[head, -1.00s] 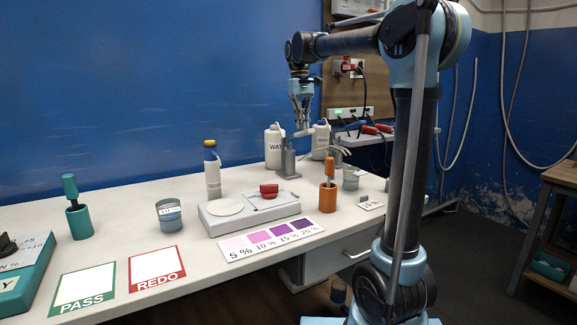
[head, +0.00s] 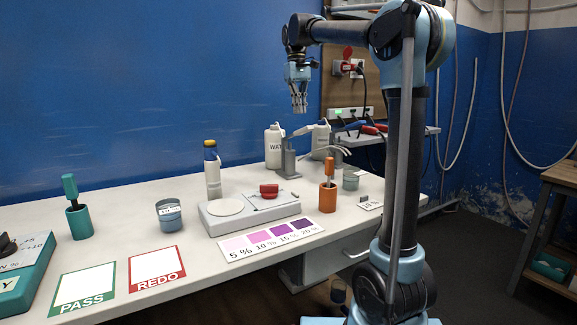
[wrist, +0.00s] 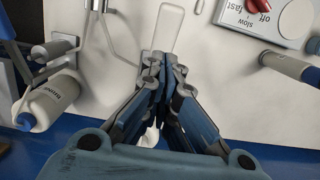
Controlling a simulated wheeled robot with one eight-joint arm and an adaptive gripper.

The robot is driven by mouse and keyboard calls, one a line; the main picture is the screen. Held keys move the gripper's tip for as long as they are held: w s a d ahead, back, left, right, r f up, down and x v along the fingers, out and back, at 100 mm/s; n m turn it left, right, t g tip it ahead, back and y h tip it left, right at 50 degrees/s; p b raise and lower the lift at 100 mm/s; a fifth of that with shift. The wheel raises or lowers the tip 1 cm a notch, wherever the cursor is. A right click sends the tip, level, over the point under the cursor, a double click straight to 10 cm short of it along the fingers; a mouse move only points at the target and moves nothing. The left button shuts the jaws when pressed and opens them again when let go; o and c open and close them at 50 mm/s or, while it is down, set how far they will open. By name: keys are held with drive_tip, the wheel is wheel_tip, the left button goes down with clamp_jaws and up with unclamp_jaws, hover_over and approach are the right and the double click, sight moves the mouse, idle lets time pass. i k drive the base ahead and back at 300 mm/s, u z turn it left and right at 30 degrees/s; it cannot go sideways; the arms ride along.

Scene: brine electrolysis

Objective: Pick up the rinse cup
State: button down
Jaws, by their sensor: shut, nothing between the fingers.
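Two small grey-blue cups stand on the white bench in the head view. One labelled cup (head: 169,215) is left of the stirrer, and another cup (head: 350,180) is at the right, behind the orange holder. The labels are too small to read, so I cannot tell which is the rinse cup. My gripper (head: 299,109) hangs above the back of the bench, pointing down, with its fingers together and empty. It is well above and apart from both cups. In the wrist view, the closed fingers (wrist: 165,62) hang over the bench, and neither cup shows clearly.
The stirrer (head: 285,211) with a red knob stands mid-bench; a capped bottle (head: 212,172) is behind it. White wash bottles (head: 274,147) and a grey stand (head: 288,160) are below my gripper. An orange holder (head: 327,197) stands near the right cup. PASS and REDO cards lie front left.

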sight(351, 174)
drive_tip(key=k, duration=1)
